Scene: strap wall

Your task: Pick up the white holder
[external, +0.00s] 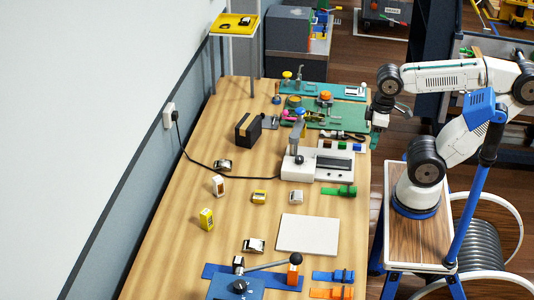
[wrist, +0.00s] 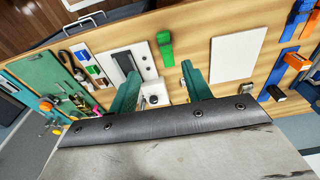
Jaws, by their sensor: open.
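A small white holder-like block (external: 218,185) stands on the left half of the table in the external view. A similar small white-grey block (external: 296,196) stands near the table's middle; I cannot tell for sure which of them is the white holder. Neither shows clearly in the wrist view. My gripper (external: 377,122) is at the table's right edge in the external view, apart from both blocks. In the wrist view its two green fingers (wrist: 160,72) are spread apart with nothing held between them.
A white bench device (external: 330,163) with a lever stands mid-table, its cord running to the wall socket. A black box (external: 248,130), a white plate (external: 308,234), yellow holders (external: 206,219), a green clip (external: 340,191) and a blue tool (external: 240,285) lie around. Green mats cover the far end.

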